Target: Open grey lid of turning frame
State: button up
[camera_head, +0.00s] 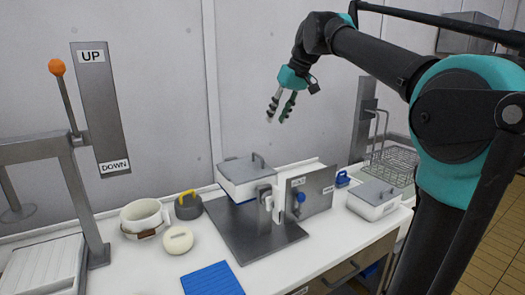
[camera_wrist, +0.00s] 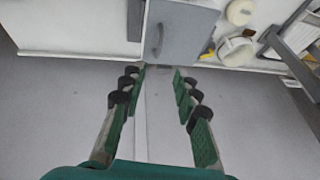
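The turning frame (camera_head: 255,235) stands on the white worktop near the middle of the head view. Its grey lid (camera_head: 242,168) lies flat and closed on a white box, with a raised handle on top. In the wrist view the grey lid (camera_wrist: 180,35) shows at the top centre, its handle near the left side. My gripper (camera_head: 275,120) hangs in the air above and slightly right of the frame, fingers pointing down. It is empty, with a clear gap between its fingers in the wrist view (camera_wrist: 158,75).
Left of the frame are a white pot (camera_head: 143,218), a cream round piece (camera_head: 178,240) and a dark weight with a yellow handle (camera_head: 188,205). A lever stand (camera_head: 100,105) is at far left. A lidded box (camera_head: 374,200) and wire basket (camera_head: 393,165) stand right. A blue mat (camera_head: 212,279) lies in front.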

jog(key=x, duration=1.5)
jog(key=shift+s+f, duration=0.1)
jog(key=shift+c, duration=0.5)
grip_shut()
